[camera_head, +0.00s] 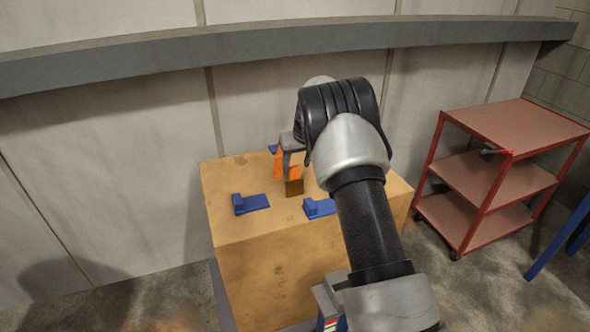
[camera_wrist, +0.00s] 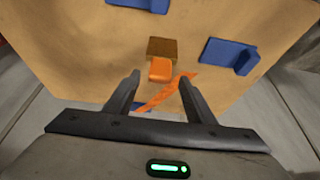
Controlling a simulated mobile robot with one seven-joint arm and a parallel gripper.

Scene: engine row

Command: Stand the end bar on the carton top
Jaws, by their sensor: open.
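The carton (camera_head: 262,262) is a tan box with a flat top. On its top stands a brown block (camera_head: 294,188) with an orange part (camera_head: 292,173) at its upper end; which piece is the end bar I cannot tell for sure. In the wrist view the brown block (camera_wrist: 162,46) and a rounded orange part (camera_wrist: 160,70) lie just beyond the fingertips. A thin orange strip (camera_wrist: 168,92) crosses between the fingers. My gripper (camera_wrist: 160,77) is open above the carton top, its fingers either side of the orange part. My arm partly hides the carton's right side.
Blue L-shaped pieces lie on the carton top, one at left (camera_head: 251,204), one near the middle (camera_head: 319,208), another partly hidden at the back (camera_head: 273,149). A red shelf cart (camera_head: 520,125) stands at right. A grey rail (camera_head: 200,50) runs along the wall behind.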

